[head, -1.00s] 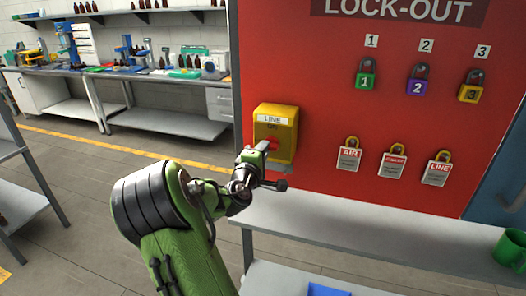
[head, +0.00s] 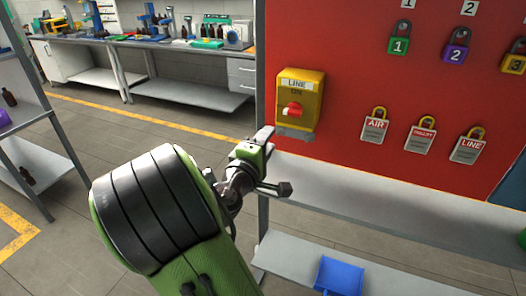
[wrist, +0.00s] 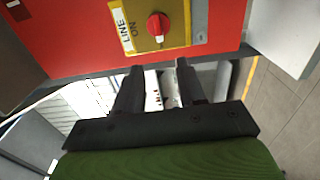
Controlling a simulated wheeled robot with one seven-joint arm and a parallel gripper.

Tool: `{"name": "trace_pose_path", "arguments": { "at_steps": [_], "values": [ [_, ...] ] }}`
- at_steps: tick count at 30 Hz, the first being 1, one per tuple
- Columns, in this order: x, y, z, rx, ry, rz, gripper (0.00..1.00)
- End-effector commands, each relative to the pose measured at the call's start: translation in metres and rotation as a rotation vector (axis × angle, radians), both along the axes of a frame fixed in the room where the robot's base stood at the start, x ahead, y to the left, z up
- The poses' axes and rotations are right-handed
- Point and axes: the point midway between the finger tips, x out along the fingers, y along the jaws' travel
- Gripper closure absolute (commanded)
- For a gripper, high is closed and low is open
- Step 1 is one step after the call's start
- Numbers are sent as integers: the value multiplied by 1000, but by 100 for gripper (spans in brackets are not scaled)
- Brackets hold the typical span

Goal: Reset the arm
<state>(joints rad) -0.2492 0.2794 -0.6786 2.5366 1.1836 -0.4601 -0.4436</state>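My gripper (head: 275,162) is in front of the lower left of the red lock-out board (head: 345,110), below the yellow line switch box (head: 301,98). In the wrist view my gripper (wrist: 160,75) has its two dark fingers apart with nothing between them. The switch box (wrist: 176,33) shows past the fingertips there, with its red knob (wrist: 158,24) and the words LINE ON. My gripper does not appear to touch the box. My green arm fills the lower middle of the head view.
Coloured padlocks (head: 399,41) and tags (head: 375,128) hang on the board. A workbench (head: 190,55) stands behind; a rack (head: 35,140) is at left. Floor between is clear.

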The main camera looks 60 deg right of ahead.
Motion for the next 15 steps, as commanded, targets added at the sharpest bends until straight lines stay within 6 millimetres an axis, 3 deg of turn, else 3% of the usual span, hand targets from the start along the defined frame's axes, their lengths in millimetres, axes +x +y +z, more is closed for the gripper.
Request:
{"name": "trace_pose_path", "arguments": {
  "at_steps": [6, 15],
  "values": [
    [-3, 22, -2, 1, -4, 2, 61],
    [-4, 23, 0, 1, -2, -2, 61]
  ]
}}
